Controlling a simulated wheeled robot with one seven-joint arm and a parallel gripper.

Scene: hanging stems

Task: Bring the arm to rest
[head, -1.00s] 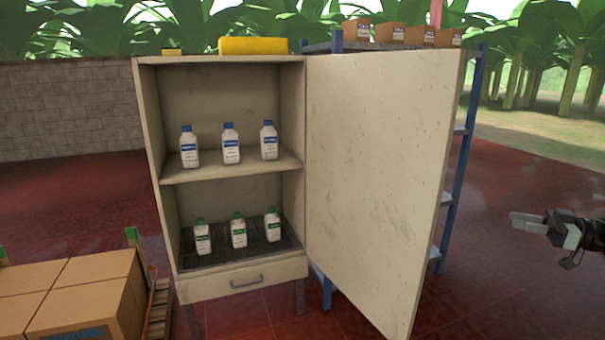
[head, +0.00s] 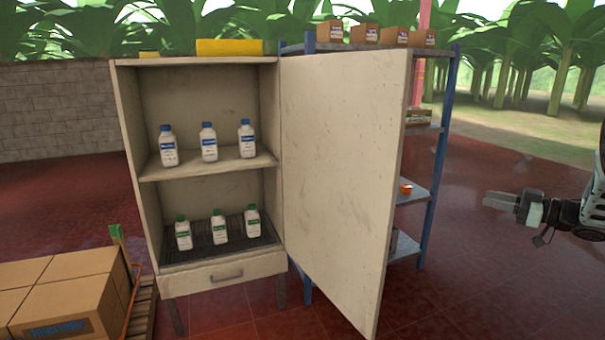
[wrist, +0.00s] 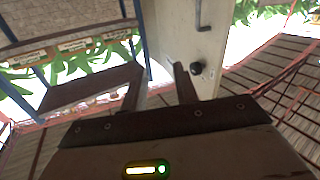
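My gripper (head: 490,201) is at the right of the head view, held in the air to the right of the cabinet door (head: 340,170) and apart from it. In the wrist view its two fingers (wrist: 160,72) stand apart with nothing between them, so it is open and empty. Part of my arm (head: 585,215) shows behind it at the right edge. The cabinet (head: 128,150) stands with its door swung wide open to the right. Three blue-capped bottles (head: 209,145) stand on its upper shelf. Three green-capped bottles (head: 219,228) stand on the dark tray below.
A blue-framed rack (head: 437,165) with small cartons (head: 394,37) on top stands behind the door. Cardboard boxes (head: 65,292) sit on a pallet at the lower left. A yellow object (head: 230,47) lies on the cabinet. The red tiled floor (head: 480,270) around my gripper looks clear.

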